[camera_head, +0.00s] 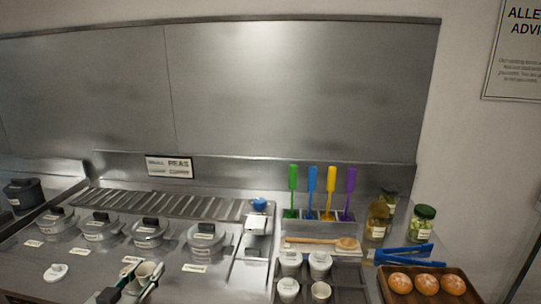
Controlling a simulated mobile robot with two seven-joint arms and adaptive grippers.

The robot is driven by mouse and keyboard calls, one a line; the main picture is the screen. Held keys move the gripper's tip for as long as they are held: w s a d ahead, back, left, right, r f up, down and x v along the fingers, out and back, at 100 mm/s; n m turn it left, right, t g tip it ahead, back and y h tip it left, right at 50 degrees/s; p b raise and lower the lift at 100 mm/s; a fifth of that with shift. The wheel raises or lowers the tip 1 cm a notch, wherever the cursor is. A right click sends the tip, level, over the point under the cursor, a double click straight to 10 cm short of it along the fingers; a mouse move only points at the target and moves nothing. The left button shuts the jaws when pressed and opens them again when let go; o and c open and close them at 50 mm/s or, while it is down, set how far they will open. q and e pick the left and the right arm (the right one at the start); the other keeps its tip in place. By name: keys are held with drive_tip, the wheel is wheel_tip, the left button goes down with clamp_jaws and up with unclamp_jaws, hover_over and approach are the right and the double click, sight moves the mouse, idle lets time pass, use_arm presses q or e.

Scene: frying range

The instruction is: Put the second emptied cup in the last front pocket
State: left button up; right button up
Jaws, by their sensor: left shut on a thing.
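My left gripper (139,278) is low in the head view, left of centre. It is shut on a small pale cup (148,269), whose open mouth shows between the fingers. A dark pocketed tray (350,273) is at the lower centre right, well to the right of this gripper. Two white cups (290,262) (320,264) stand in its back part. Two more cups, a white one (288,289) and one with a beige inside (321,291), stand in front. The tray's front edge is cut off by the frame. My right gripper is not in view.
Several lidded pots (206,239) stand in a row behind the gripper. A white lid (55,271) lies at the left. A wooden spoon (320,242) lies behind the cups, with coloured spatulas (330,195) upright beyond. Blue tongs (405,255) and a bun tray (464,276) are at the right.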

use_arm(q)
drive_tip(key=s+d, duration=0.7)
drive_tip(key=s, duration=0.2)
drive_tip(key=shift+s+d+r+n+y, duration=0.15)
drive_tip(key=shift+d+r+n+y, duration=0.05)
drive_tip(key=shift+d+n+y, duration=0.1)
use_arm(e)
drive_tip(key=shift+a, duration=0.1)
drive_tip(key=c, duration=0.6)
use_arm(q)
drive_tip(key=shift+s, duration=0.1)
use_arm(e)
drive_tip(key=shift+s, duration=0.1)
